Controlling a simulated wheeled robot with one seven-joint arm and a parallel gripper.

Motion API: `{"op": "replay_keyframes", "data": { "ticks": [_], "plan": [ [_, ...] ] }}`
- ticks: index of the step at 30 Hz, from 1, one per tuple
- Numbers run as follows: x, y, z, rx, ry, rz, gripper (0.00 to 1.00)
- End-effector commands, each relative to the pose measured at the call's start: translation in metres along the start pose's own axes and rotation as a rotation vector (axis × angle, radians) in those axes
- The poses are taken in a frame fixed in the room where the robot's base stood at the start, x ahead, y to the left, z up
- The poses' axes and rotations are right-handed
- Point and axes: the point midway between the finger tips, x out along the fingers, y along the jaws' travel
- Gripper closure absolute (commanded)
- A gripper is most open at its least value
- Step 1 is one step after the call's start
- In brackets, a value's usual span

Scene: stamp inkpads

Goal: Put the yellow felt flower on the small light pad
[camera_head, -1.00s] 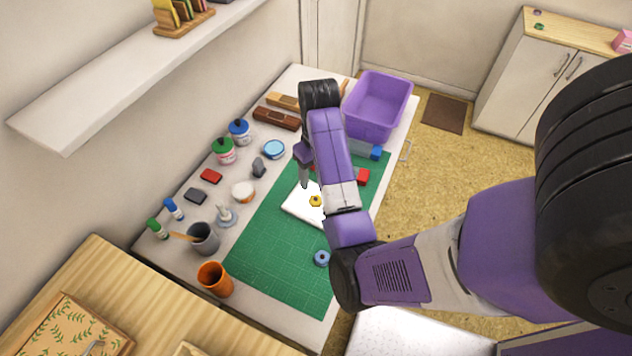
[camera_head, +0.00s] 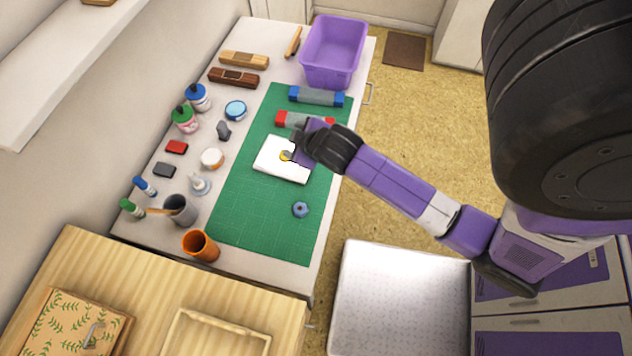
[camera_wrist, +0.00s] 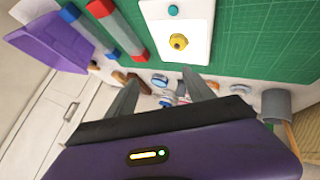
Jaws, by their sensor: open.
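The yellow felt flower (camera_head: 285,156) lies on a flat white square (camera_head: 268,160) on the green mat. In the wrist view the flower (camera_wrist: 179,42) has a small knob-like centre and lies on the same white square (camera_wrist: 201,22), with a small teal piece (camera_wrist: 173,10) beside it. I cannot tell whether this square is the small light pad. My gripper (camera_head: 296,151) is over the right part of the square, close to the flower. In the wrist view my gripper (camera_wrist: 161,78) is open, its fingers apart and empty, with the flower beyond their tips.
A blue ring-like piece (camera_head: 300,209) lies on the green mat (camera_head: 262,215). Red-ended (camera_head: 290,118) and blue-ended (camera_head: 316,97) bars lie behind the square. A purple bin (camera_head: 332,50) stands at the back. Jars, small pads and cups line the left side.

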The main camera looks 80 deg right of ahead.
Motion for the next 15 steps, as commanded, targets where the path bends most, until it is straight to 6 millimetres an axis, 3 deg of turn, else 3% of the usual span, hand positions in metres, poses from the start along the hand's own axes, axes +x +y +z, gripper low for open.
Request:
{"op": "replay_keyframes", "data": {
  "ticks": [8,12,15],
  "plan": [
    [-0.103,-0.081,0.002,-0.032,0.330,-0.169,0.39],
    [-0.175,-0.113,-0.001,0.032,0.477,-0.284,0.39],
    [-0.226,-0.127,-0.006,0.100,0.563,-0.358,0.39]
  ]
}}
